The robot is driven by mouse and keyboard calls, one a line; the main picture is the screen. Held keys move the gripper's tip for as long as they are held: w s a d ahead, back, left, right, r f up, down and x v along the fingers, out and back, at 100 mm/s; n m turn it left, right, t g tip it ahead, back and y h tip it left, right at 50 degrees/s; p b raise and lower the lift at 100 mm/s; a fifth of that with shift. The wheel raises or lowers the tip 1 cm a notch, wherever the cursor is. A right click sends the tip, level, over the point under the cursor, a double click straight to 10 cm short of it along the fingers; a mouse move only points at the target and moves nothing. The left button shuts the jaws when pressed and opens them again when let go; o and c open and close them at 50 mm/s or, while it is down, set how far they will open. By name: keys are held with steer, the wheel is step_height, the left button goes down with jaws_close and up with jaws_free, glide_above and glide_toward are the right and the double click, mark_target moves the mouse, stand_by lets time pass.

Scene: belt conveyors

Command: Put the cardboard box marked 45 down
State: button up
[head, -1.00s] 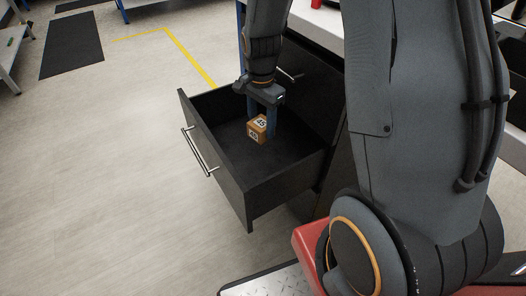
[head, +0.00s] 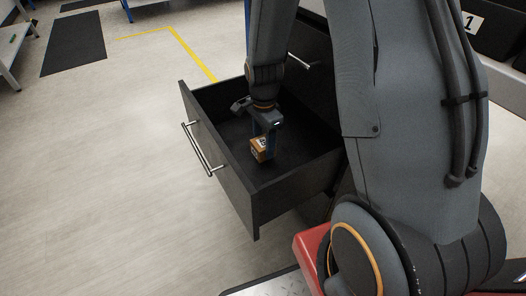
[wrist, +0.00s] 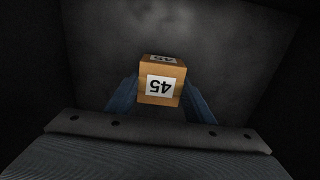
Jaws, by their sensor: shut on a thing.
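The cardboard box marked 45 (head: 260,153) is a small brown cube with white labels. In the wrist view the box (wrist: 161,82) sits between the two blue fingers, and its 45 reads upside down. My gripper (head: 264,143) is shut on it, pointing down inside the open black drawer (head: 222,172). The box is low in the drawer, near the dark floor. I cannot tell whether its underside touches that floor.
The drawer walls stand close around my gripper, with bare floor inside around the box. A silver handle (head: 203,149) is on the drawer's front. Open room floor (head: 100,190) lies to the left, with a yellow line (head: 190,52) beyond.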

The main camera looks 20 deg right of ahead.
steer(key=shift+f+b, duration=0.4)
steer(key=shift+f, duration=1.25)
steer(key=shift+f, duration=0.1)
steer(key=o, duration=1.2)
